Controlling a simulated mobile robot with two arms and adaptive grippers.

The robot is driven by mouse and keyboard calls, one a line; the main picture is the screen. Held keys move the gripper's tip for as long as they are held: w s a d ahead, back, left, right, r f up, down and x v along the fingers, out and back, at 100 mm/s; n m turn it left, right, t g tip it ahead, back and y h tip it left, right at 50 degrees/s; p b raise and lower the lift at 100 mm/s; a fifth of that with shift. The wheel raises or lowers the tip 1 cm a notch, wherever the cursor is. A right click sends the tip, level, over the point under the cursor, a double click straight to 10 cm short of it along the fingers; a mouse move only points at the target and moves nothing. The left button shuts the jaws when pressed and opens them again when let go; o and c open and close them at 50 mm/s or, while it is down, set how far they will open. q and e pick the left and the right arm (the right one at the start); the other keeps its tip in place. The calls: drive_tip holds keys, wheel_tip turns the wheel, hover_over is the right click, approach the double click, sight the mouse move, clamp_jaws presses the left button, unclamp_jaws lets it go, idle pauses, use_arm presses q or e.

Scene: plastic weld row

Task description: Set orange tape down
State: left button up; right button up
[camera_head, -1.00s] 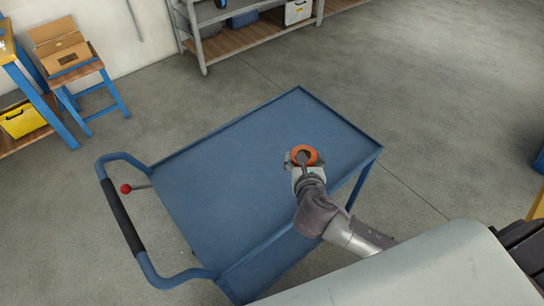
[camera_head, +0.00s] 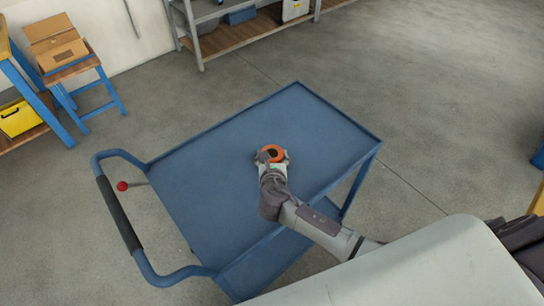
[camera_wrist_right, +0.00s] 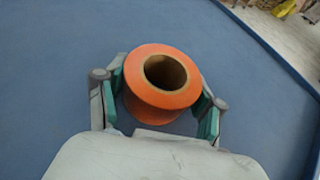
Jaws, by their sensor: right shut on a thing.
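The orange tape (camera_head: 274,151) is a roll with a brown cardboard core. My right gripper (camera_head: 270,157) is shut on it, over the blue cart's top tray (camera_head: 215,150). In the right wrist view the orange tape (camera_wrist_right: 163,102) sits upright on its axis between the two green-padded fingers of the right gripper (camera_wrist_right: 162,108), with its open core facing the camera. The tray's blue surface is behind it. I cannot tell whether the roll touches the tray. My left gripper is not in view.
The tray is otherwise bare, with a low raised rim. The cart has a black-gripped handle (camera_head: 119,213) and a red knob (camera_head: 122,186) at the left.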

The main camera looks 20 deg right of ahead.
drive_tip(key=o, duration=1.2)
drive_tip(key=shift+s+r, duration=0.15)
drive_tip(key=v, duration=1.1)
drive_tip(key=shift+s+a+r, duration=0.1)
drive_tip(key=shift+s, duration=0.3)
